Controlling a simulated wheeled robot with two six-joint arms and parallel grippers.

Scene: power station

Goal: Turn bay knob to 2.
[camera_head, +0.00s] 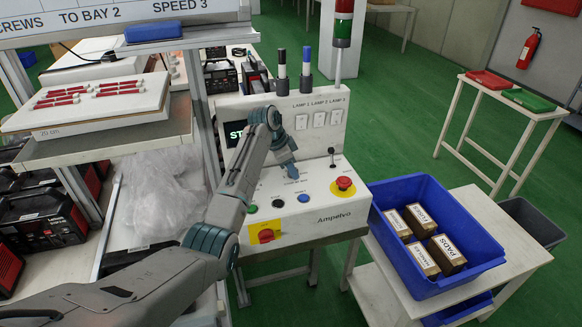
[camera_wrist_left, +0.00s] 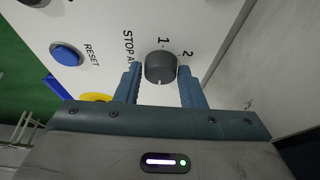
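The bay knob (camera_wrist_left: 160,67) is a dark grey round knob on the white panel, seen in the left wrist view. The marks 1 and 2 are printed beside it, and a small pale mark shows on its lower edge. My left gripper (camera_wrist_left: 159,84) has one blue finger on each side of the knob, with narrow gaps, so it looks open around it. In the head view my left gripper (camera_head: 290,166) points down at the white control box (camera_head: 330,222), and the knob is hidden there. My right gripper is in neither view.
The box carries a red emergency button (camera_head: 344,183), a blue button (camera_head: 303,198), a red-yellow switch (camera_head: 266,236) and a small lever (camera_head: 332,157). A lamp tower (camera_head: 342,40) stands behind. A blue crate (camera_head: 462,225) with cartons is at right. A shelf (camera_head: 100,150) is at left.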

